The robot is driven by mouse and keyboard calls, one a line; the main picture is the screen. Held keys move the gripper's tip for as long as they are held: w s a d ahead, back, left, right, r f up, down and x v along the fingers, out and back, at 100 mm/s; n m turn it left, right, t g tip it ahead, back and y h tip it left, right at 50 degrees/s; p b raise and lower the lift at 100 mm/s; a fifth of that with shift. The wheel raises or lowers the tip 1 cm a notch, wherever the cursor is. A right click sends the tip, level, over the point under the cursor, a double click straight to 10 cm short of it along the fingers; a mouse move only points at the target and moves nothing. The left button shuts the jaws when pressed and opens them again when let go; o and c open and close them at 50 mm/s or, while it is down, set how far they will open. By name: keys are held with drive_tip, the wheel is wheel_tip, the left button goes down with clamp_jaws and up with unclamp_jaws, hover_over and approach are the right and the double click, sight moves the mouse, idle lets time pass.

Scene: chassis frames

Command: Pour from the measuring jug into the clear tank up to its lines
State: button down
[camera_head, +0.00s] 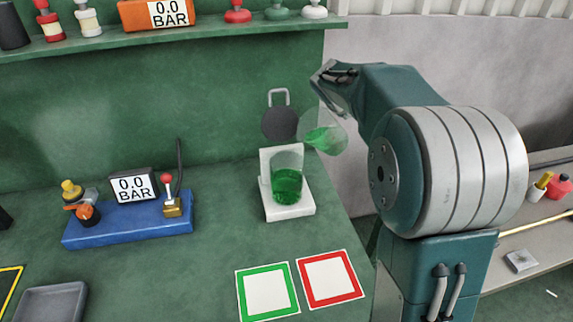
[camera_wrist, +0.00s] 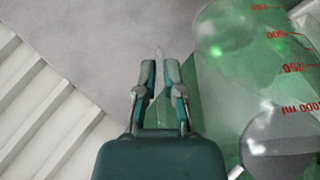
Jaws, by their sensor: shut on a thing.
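The measuring jug (camera_head: 322,135) is clear, holds some green liquid, and is tilted above and to the right of the clear tank (camera_head: 287,165). In the wrist view the jug (camera_wrist: 245,60) fills the right side, with red volume marks on its wall. The tank stands upright on a white stand (camera_head: 291,212), with green liquid in its lower part. Its lines are too small to make out. My gripper (camera_head: 322,80) is beside the jug's upper side; in the wrist view its fingers (camera_wrist: 160,72) are shut on the jug's thin clear handle. I cannot tell whether liquid is flowing.
A dark disc with a grey loop handle (camera_head: 280,122) is behind the tank. A blue base with a gauge (camera_head: 128,222) stands to the left. Green-framed (camera_head: 267,291) and red-framed (camera_head: 330,278) squares lie in front. A shelf (camera_head: 180,43) runs above.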

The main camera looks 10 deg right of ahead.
drive_tip(key=shift+s+a+r+h, duration=0.1)
drive_tip(key=shift+a+r+h, duration=0.2)
drive_tip(key=shift+r, duration=0.2)
drive_tip(key=shift+s+a+r+n+t+h+p, duration=0.1)
drive_tip(key=shift+a+r+n+t+h+p, duration=0.15)
drive_tip(key=shift+a+t+h+p, duration=0.4)
drive_tip(key=shift+s+a+r+n+t+h+p, duration=0.15)
drive_tip(key=shift+a+r+n+h+p, duration=0.1)
drive_tip(key=shift+r+h+p, duration=0.45)
drive_tip(key=shift+s+a+r+n+t+h+p, duration=0.1)
drive_tip(key=shift+a+r+h+p, duration=0.2)
drive_tip(key=shift+p, duration=0.7)
idle(2.0)
drive_tip(key=shift+d, duration=0.1)
drive_tip(key=shift+w+d+f+g+y, duration=0.25)
drive_tip(key=shift+d+f+g+y, duration=0.25)
drive_tip(key=shift+d+f+y, duration=0.5)
drive_tip(key=shift+d+f+m+y, duration=0.15)
drive_tip(key=shift+f+m+y, duration=0.15)
drive_tip(key=shift+m+y, duration=0.15)
